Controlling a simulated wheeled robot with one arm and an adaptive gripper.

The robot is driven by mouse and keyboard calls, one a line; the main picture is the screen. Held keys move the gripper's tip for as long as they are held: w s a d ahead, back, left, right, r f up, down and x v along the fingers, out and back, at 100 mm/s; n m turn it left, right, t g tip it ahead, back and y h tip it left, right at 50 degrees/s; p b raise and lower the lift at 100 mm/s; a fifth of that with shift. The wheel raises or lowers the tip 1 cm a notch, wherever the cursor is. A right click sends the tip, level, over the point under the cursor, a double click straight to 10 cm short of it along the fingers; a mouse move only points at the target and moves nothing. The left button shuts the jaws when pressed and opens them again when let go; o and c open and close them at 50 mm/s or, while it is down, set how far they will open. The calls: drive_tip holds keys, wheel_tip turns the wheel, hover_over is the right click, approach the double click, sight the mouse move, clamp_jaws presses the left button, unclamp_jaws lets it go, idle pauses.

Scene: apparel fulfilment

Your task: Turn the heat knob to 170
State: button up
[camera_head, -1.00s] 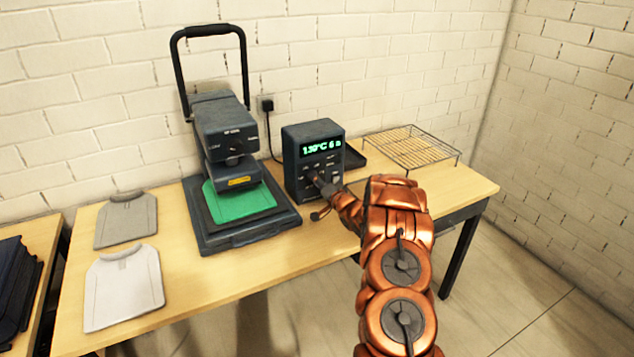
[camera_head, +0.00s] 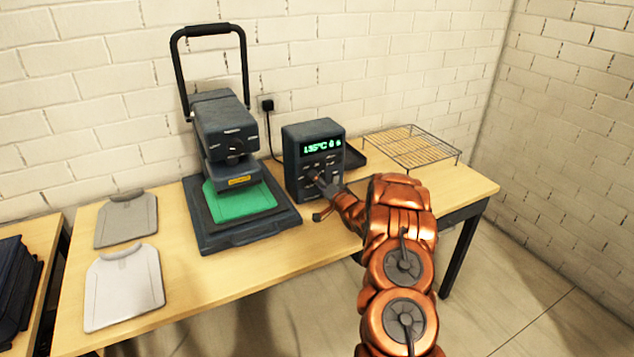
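The control box (camera_head: 296,178) stands on the table to the right of the heat press. Its green display (camera_head: 321,146) seems to read 135°C, with small blurred characters after it. Several small buttons sit below the display.
The heat press (camera_head: 222,125) has its black handle raised and a green pad (camera_head: 240,200) on its base. Two pale garment-shaped pieces (camera_head: 124,287) lie at left. A wire rack (camera_head: 412,147) and a dark tray (camera_head: 352,158) lie at right. The table front (camera_head: 215,280) is bare.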

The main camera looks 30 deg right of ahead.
drive_tip(key=s, duration=1.1)
idle(0.4)
drive_tip(key=s+a+r+n+g+h, duration=0.1)
drive_tip(key=s+a+r+n+g, duration=0.25)
drive_tip(key=a+g, duration=0.2)
drive_tip(key=s+a+r+n+g+h, duration=0.2)
drive_tip(key=s+a+r+g, duration=0.15)
drive_tip(key=a, duration=0.25)
drive_tip(key=s+a+r+n+g+y, duration=0.1)
drive_tip(key=s+a+r+n+g, duration=0.1)
drive_tip(key=s+a, duration=0.5)
drive_tip(key=s+a+r+n+g, duration=0.1)
drive_tip(key=s+a+g, duration=0.4)
drive_tip(key=s, duration=1.5)
drive_tip(key=s+a+r+n+g+y, duration=0.1)
drive_tip(key=s+a+r+n+g, duration=0.1)
drive_tip(key=s+a, duration=0.8)
drive_tip(key=s+r+g, duration=0.1)
drive_tip(key=s, duration=0.2)
drive_tip(key=shift+s+r+n+g+y, duration=0.3)
drive_tip(key=shift+n+g, duration=0.05)
drive_tip(key=shift+g, duration=0.05)
drive_tip(key=shift+a, duration=0.1)
